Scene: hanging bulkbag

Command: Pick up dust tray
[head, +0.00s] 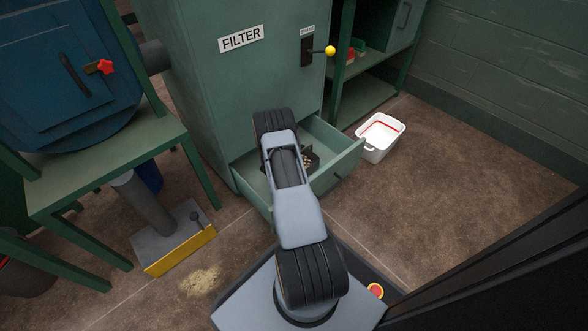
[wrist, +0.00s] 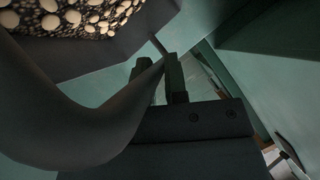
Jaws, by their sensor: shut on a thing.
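The dust tray (head: 312,158) is a small dark tray with pale, grainy contents, partly hidden behind my arm in the open drawer in the head view. In the wrist view its dark wall (wrist: 115,60) and round, light and dark pellets fill the upper left. My gripper (wrist: 161,75) shows beside the tray with two dark fingers shut on a thin dark part of it. A large dark curved piece crosses the left of the wrist view and hides some of this contact.
The drawer (head: 345,165) stands open from the green filter cabinet (head: 220,85), its walls close around my arm. A white bin (head: 380,137) stands on the floor to the right.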

